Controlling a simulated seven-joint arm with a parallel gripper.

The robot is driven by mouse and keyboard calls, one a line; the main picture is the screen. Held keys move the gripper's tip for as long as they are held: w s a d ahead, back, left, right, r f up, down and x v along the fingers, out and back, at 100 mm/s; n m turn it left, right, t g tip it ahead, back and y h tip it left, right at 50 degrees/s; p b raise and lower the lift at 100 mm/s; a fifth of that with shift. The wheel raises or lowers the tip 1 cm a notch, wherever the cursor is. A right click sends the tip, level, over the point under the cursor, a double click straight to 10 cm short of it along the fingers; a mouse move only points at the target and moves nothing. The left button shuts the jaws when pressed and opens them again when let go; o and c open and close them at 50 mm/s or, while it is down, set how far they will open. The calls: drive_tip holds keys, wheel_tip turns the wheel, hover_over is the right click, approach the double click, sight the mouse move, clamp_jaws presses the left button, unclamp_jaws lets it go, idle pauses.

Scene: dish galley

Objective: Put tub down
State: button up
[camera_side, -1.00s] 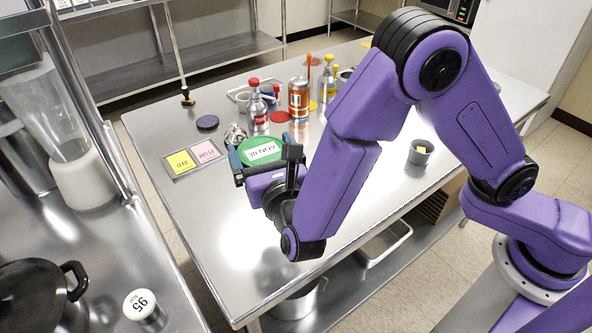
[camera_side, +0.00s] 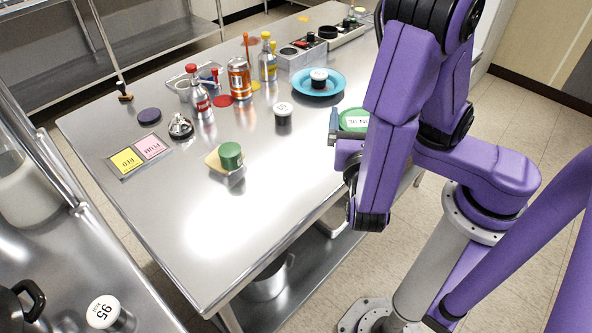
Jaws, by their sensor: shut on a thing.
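A tub with a green lid and a white label (camera_side: 354,120) is at my gripper (camera_side: 346,138), over the right part of the steel table. My gripper is shut on it. One finger shows at the tub's left; the other finger and most of the tub's body are hidden by my arm. I cannot tell how high the tub is above the table.
The steel table (camera_side: 190,235) has clear room at its front. A small green-topped container (camera_side: 230,155), a white-lidded tub (camera_side: 283,112) and a blue plate (camera_side: 340,85) bearing another tub (camera_side: 318,76) stand nearby. Several bottles (camera_side: 200,98) and colour cards (camera_side: 138,155) are farther left.

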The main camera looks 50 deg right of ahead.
sight(342, 123)
drive_tip(key=shift+d, duration=0.15)
drive_tip(key=shift+w, duration=0.15)
drive_tip(key=shift+w+a+f, duration=0.2)
drive_tip(key=shift+w+f, duration=0.1)
drive_tip(key=shift+w, duration=0.3)
drive_tip(key=shift+w+a+f, duration=0.15)
drive_tip(key=shift+w+f, duration=0.15)
drive_tip(key=shift+w, duration=0.3)
drive_tip(key=shift+w+a+f, duration=0.2)
drive_tip(key=shift+w+f, duration=0.1)
drive_tip(key=shift+w, duration=0.3)
drive_tip(key=shift+w+a+f, duration=0.45)
drive_tip(key=shift+w+f, duration=1.1)
drive_tip(key=shift+f, duration=0.3)
drive_tip(key=shift+w+a+f, duration=0.45)
drive_tip(key=shift+w+f, duration=1.05)
drive_tip(key=shift+f, duration=0.35)
drive_tip(key=shift+w+a+f, duration=0.45)
drive_tip(key=shift+w+f, duration=1.1)
drive_tip(key=shift+f, duration=0.3)
drive_tip(key=o, duration=0.9)
drive_tip(key=shift+f, duration=0.15)
drive_tip(key=shift+c, duration=0.2)
